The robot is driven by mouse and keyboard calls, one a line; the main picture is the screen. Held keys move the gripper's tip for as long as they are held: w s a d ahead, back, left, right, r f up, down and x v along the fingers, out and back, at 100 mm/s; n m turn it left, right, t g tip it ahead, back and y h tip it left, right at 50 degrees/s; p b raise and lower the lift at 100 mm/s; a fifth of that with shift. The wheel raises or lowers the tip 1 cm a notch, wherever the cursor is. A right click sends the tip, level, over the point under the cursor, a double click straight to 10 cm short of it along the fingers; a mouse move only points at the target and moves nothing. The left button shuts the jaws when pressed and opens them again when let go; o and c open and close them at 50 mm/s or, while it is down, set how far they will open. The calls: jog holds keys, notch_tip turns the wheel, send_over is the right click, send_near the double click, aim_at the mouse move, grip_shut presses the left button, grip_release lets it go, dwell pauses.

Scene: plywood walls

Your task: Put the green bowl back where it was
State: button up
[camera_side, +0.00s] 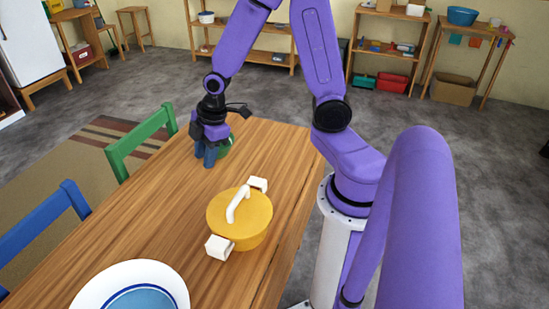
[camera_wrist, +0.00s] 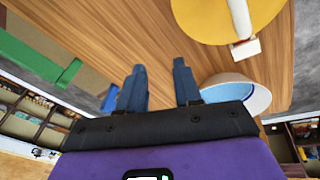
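The green bowl (camera_side: 228,146) is at the far end of the wooden table in the side view, right behind my gripper (camera_side: 209,160), which partly hides it. My gripper points down low over the table. In the wrist view my gripper (camera_wrist: 160,75) has its two blue fingers apart, with bare wood between them. A pale bowl with a bluish inside (camera_wrist: 240,90) shows just right of the right finger there; its lower part is hidden by my gripper. I cannot tell whether it is the green bowl, or whether the fingers touch it.
A yellow lidded pot (camera_side: 255,222) with white handles stands mid-table; it also shows in the wrist view (camera_wrist: 205,22). A white bowl with a blue inside (camera_side: 86,294) is at the near end. Green (camera_side: 120,150) and blue (camera_side: 35,230) chairs line the left edge. Wood left of the pot is clear.

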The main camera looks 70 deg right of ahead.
jog(key=s+a+r+g, duration=0.1)
jog(key=s+r, duration=0.1)
jog(key=s, duration=0.5)
jog(key=s+a+r, duration=0.2)
jog(key=s+r, duration=0.1)
jog(key=s, duration=0.3)
jog(key=s+a+r+g, duration=0.1)
jog(key=s+a+r, duration=0.1)
jog(key=s, duration=0.5)
jog(key=shift+s+a+r+g+h, duration=0.3)
jog(key=shift+s+r+h, duration=0.1)
jog(key=shift+r, duration=0.3)
jog(key=shift+w, duration=0.1)
